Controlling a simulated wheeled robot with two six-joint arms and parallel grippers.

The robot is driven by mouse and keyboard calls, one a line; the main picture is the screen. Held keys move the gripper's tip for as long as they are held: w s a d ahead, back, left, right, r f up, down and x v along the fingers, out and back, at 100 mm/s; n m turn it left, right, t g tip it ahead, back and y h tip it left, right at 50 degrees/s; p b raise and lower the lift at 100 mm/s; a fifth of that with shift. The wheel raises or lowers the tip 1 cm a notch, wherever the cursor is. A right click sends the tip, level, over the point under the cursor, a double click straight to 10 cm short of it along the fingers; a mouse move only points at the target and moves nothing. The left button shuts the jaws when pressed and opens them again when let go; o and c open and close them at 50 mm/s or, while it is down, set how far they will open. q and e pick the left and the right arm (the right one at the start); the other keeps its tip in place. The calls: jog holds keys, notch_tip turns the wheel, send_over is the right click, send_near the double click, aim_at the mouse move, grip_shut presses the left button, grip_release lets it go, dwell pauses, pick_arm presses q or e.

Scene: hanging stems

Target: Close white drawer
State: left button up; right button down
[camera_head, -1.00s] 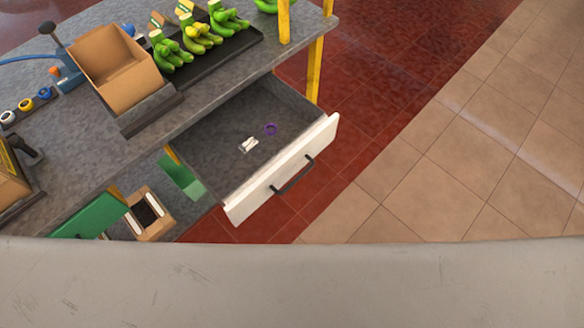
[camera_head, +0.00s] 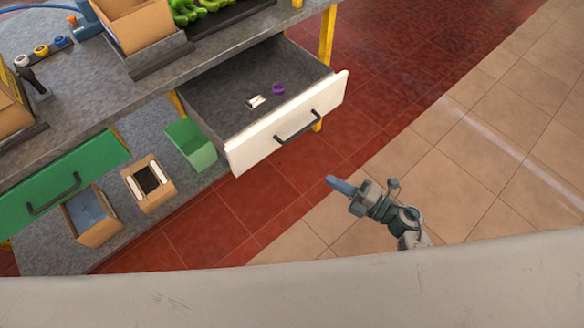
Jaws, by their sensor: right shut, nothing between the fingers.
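The white drawer (camera_head: 262,143) is pulled out from under the grey workbench, with its dark handle (camera_head: 297,126) on the white front. A purple ring (camera_head: 278,89) and a small white item (camera_head: 255,101) lie on its grey floor. My right gripper (camera_head: 334,182) is shut and empty. It shows in front of the drawer, to the lower right of its white front and apart from it, over the floor tiles. My left gripper is not in view.
A green bin (camera_head: 190,146) and cardboard boxes (camera_head: 148,183) stand on the lower shelf. A yellow leg (camera_head: 328,37) supports the bench's right end. The tiled floor (camera_head: 450,150) on the right is clear.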

pick_arm(q)
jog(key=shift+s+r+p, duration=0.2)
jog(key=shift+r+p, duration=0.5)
jog(key=shift+p, duration=0.2)
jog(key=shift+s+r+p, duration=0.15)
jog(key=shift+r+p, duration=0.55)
jog(key=shift+p, duration=0.2)
pick_arm(e)
jog(key=w+d+x, duration=0.1)
jog(key=x, duration=1.2)
jog(key=shift+w+r+n+g, duration=0.2)
jog(key=shift+w+n+g, duration=0.1)
jog(key=shift+w, duration=0.1)
jog(key=shift+d, duration=0.1)
